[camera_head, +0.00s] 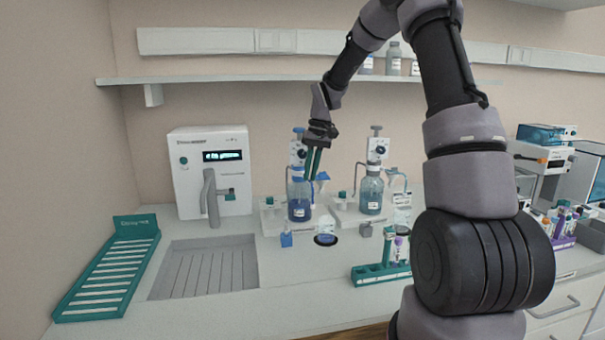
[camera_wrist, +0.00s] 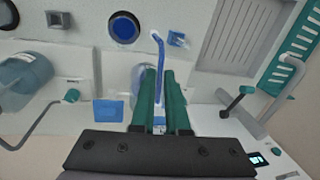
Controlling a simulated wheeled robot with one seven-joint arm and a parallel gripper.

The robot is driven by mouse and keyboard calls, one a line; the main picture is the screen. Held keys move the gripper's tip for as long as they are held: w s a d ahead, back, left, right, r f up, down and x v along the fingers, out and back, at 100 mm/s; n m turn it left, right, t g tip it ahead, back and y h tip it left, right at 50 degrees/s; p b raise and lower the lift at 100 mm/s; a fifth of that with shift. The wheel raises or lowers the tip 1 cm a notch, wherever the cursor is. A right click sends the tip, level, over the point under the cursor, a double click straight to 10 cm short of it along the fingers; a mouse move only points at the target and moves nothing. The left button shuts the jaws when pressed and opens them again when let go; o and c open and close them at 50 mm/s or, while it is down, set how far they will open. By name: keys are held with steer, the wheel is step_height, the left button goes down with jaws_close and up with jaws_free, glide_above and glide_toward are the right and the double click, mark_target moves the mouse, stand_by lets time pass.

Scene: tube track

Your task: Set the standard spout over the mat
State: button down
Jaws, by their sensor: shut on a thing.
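A blue spout (camera_wrist: 159,55) runs out from between the fingers of my gripper (camera_wrist: 162,75) in the wrist view. My gripper is shut on it. My gripper (camera_head: 312,178) also shows in the head view, above the left dispenser bottle (camera_head: 299,208) with blue liquid. The spout's tip lies between the round dark mat with a blue centre (camera_wrist: 124,27) and a small blue block (camera_wrist: 176,39), nearer the block. The mat (camera_head: 326,239) sits on the counter in front of the bottles. Labels are too small to read, so I cannot confirm which spout is the standard one.
A second dispenser bottle (camera_head: 371,196) stands to the right, with a grey block (camera_head: 365,230) before it. A green tube rack (camera_head: 381,272) sits in front. A sink (camera_head: 205,268), tap (camera_head: 211,200) and green drying rack (camera_head: 112,275) are left. A shelf (camera_head: 240,79) runs above.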

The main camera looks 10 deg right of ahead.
steer(key=shift+w+d+n+g, duration=0.15)
steer(key=shift+w+d+n, duration=0.1)
steer(key=shift+d+n, duration=0.45)
steer(key=shift+w+d+n+g, duration=0.1)
steer(key=shift+w+d+n, duration=0.15)
steer(key=shift+d+n, duration=0.45)
steer(key=shift+w+d+n+g, duration=0.15)
steer(key=shift+w+d+n, duration=0.2)
steer(key=shift+n, duration=0.65)
steer(key=shift+d, duration=0.1)
steer(key=c, duration=0.9)
jaws_free()
steer(key=shift+r, duration=0.15)
steer(key=shift+v, duration=5.3)
